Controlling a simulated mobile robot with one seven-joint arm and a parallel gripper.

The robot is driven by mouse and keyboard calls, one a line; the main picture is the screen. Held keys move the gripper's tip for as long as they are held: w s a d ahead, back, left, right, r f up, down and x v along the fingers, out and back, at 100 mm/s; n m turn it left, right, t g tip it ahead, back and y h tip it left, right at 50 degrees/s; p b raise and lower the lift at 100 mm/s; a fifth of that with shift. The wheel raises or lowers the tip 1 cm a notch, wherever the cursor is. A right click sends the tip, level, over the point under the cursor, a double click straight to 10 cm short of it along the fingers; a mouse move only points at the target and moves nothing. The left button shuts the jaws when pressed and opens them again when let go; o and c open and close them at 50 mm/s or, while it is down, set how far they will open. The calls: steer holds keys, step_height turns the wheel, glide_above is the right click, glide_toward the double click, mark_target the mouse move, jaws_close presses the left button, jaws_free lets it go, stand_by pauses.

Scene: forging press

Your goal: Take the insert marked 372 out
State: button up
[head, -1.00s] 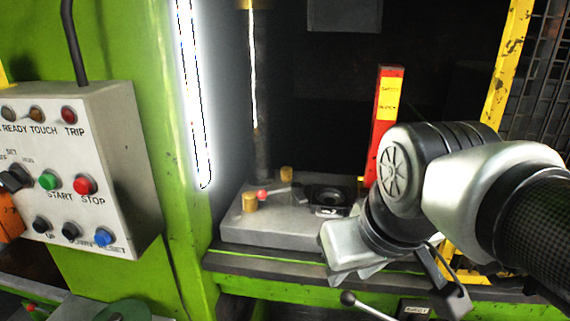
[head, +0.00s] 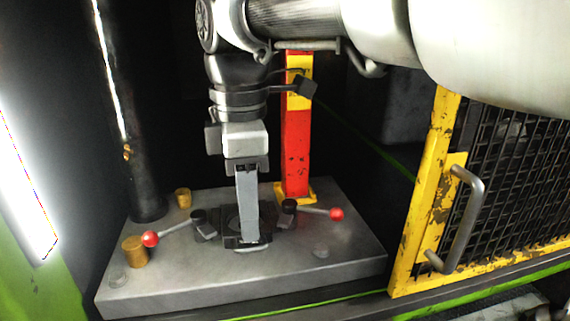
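My gripper (head: 248,238) points straight down over the middle of the grey bolster plate (head: 160,280). Its long grey fingers reach down to a dark square insert seat (head: 232,243). The fingers overlap in this view, so the gap between them is hidden. The insert is mostly hidden behind the fingers, and no number 372 can be read. Whether the fingers touch it cannot be told. A left clamp lever (head: 178,231) with a red knob points left, and a right clamp lever (head: 312,210) with a red knob points right, one on each side of the seat.
A dark press column (head: 144,180) and brass posts (head: 134,251) stand at the left. A red and yellow safety block (head: 297,150) stands upright behind the gripper. A yellow mesh guard with a handle (head: 465,215) is at the right. The plate's front is mostly clear.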

mark_target(250, 248)
steer(key=shift+s, duration=0.1)
steer(key=shift+f+b, duration=0.55)
steer(key=shift+f, duration=3.25)
steer(key=shift+c, duration=0.2)
jaws_close()
steer(key=shift+r, duration=0.1)
